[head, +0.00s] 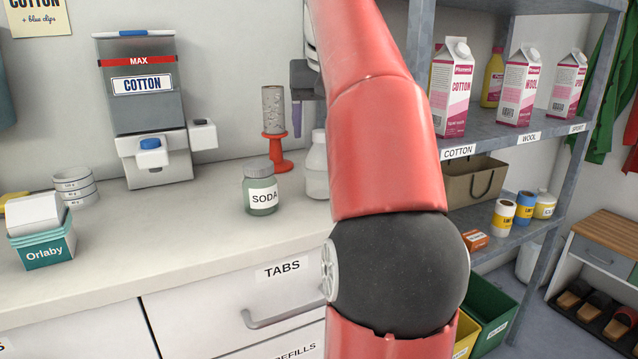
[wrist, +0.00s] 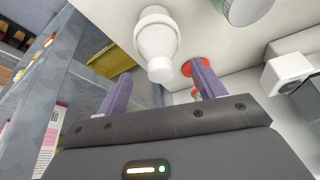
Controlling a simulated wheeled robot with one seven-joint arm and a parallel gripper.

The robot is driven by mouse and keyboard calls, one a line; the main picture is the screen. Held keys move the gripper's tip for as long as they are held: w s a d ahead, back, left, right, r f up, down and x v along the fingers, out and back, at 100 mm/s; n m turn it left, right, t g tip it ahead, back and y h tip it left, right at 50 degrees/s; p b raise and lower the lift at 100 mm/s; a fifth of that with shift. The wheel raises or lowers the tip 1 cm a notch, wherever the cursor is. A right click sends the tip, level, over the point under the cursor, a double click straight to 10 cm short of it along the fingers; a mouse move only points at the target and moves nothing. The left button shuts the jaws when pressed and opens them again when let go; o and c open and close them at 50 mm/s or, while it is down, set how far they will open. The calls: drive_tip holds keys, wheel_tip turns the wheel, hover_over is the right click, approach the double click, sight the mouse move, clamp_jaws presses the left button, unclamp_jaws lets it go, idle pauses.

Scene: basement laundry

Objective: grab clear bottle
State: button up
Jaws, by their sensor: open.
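A whitish, translucent bottle (head: 316,168) stands upright on the counter, right of the SODA jar (head: 261,188). My red arm hides its right side in the head view. In the wrist view the bottle (wrist: 156,40) shows from above, its cap end in line with the gap between my fingers. My gripper (wrist: 160,88) is open with nothing between its two purple fingers. In the head view one finger of my gripper (head: 297,118) shows, above and behind the bottle; the other is hidden. I cannot tell the exact distance to the bottle.
A red stand (head: 275,152) holding a grey cylinder is behind the bottle, close to one finger in the wrist view. A cotton dispenser (head: 143,105) and an Orlaby box (head: 45,245) are farther left. A metal shelf (head: 505,130) with cartons stands right.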

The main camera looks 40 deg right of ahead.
sight(321, 184)
drive_tip(key=b+x, duration=0.1)
drive_tip(key=x, duration=0.4)
drive_tip(key=shift+w+d, duration=0.1)
clamp_jaws()
idle(0.3)
